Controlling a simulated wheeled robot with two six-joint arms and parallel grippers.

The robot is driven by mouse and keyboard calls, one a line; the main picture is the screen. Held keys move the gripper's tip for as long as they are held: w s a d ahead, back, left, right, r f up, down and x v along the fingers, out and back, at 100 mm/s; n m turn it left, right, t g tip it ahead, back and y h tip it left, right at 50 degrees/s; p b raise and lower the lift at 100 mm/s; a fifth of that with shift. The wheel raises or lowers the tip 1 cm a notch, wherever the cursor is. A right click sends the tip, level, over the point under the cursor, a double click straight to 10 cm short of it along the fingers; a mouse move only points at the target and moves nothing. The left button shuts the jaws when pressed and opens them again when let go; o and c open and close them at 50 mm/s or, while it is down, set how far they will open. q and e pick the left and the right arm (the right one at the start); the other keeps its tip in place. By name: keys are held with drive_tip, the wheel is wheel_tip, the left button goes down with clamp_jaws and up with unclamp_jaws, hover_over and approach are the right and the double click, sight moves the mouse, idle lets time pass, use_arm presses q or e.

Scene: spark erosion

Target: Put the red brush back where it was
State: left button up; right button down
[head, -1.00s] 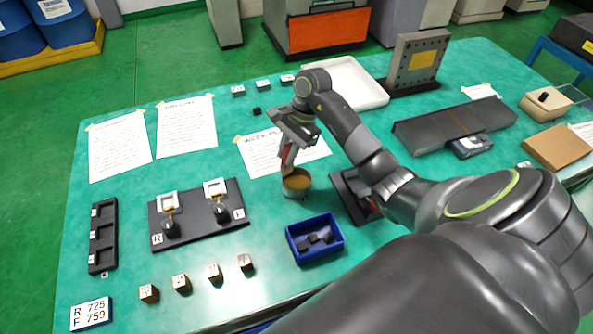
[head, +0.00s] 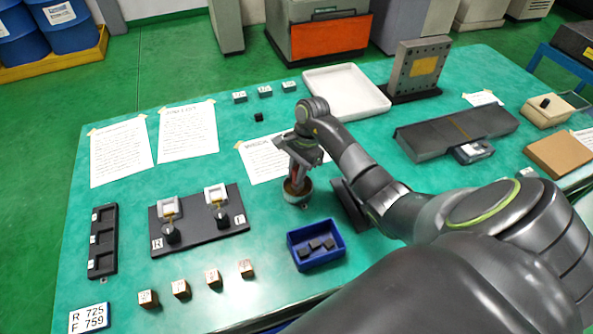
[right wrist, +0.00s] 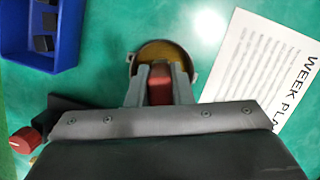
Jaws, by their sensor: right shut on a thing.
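My right gripper (head: 298,172) is shut on the red brush (head: 295,184), which points down at the round pot (head: 298,198). In the right wrist view the red brush (right wrist: 160,84) sits between the fingers, and the pot with brownish-yellow contents (right wrist: 164,50) lies just beyond. The brush's lower end is hidden; I cannot tell if it touches the contents. A black stand (head: 350,205) is beside the pot, partly behind my arm. In the right wrist view a red-ended piece (right wrist: 24,141) lies by that dark stand. My left gripper is not in view.
A blue bin (head: 316,257) with dark blocks stands in front of the pot. A black plate with two fixtures (head: 197,241) is to the left. A paper sheet (head: 262,160) lies behind the pot. Several small blocks line the front; a white tray (head: 345,92) is at the back.

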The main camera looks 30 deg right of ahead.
drive_tip(key=shift+f, duration=0.15)
drive_tip(key=shift+f, duration=0.1)
drive_tip(key=c, duration=1.3)
unclamp_jaws()
drive_tip(key=shift+r, duration=0.2)
drive_tip(key=b+v, duration=0.2)
drive_tip(key=v, duration=0.4)
drive_tip(key=shift+d+r, duration=0.15)
drive_tip(key=shift+r, duration=0.15)
drive_tip(key=p+v, duration=0.2)
drive_tip(key=v, duration=0.3)
drive_tip(key=shift+r+p, duration=0.15)
drive_tip(key=shift+p, duration=0.15)
